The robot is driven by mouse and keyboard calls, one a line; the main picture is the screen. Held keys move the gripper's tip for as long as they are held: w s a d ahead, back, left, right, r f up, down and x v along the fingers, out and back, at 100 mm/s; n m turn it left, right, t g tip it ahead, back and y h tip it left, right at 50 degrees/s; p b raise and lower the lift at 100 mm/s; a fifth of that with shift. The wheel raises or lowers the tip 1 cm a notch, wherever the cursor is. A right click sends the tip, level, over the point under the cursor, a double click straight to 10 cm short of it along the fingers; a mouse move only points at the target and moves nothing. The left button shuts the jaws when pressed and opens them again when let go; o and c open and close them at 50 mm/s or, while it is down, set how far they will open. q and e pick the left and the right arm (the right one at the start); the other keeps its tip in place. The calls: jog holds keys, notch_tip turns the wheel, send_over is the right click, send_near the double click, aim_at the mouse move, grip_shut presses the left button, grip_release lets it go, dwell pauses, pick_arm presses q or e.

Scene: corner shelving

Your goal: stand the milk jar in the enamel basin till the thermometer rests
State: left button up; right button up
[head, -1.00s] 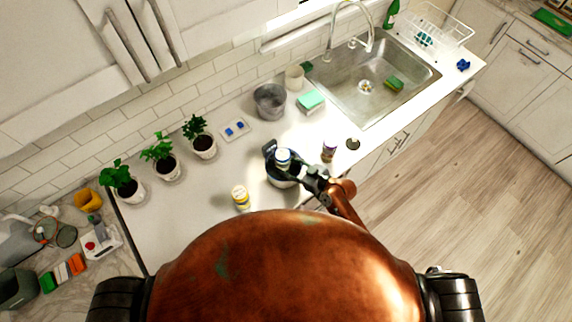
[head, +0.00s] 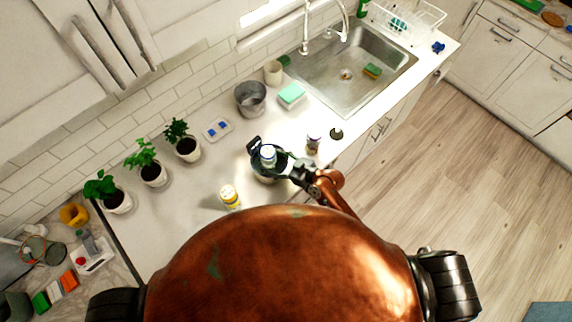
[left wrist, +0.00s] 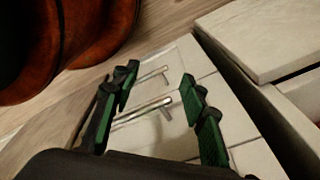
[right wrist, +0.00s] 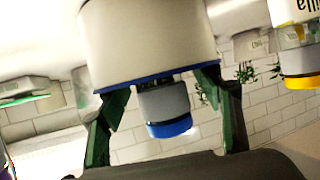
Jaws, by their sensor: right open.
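The milk jar (head: 268,151) has a blue-and-white top and stands inside the enamel basin (head: 284,180) on the counter. In the right wrist view, which looks upside down, the cream basin (right wrist: 150,45) has a blue rim, and the grey jar (right wrist: 165,103) with a blue cap sticks out past it. My right gripper (head: 277,159) is open, its fingers on opposite sides of the basin's rim; I cannot tell whether they touch it. My left gripper (left wrist: 158,80) is open and empty, facing drawer fronts. I cannot make out a thermometer.
A yellow-capped bottle (head: 230,198) stands left of the basin, a small purple-topped jar (head: 313,142) right of it. A metal pot (head: 250,104), a green-topped block (head: 291,94) and potted plants (head: 152,172) line the back. The sink (head: 345,85) lies beyond.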

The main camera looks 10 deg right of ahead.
jog(key=b+v, duration=0.2)
jog(key=v, duration=0.9)
jog(key=shift+s+d+r, duration=0.2)
jog(key=shift+d, duration=0.05)
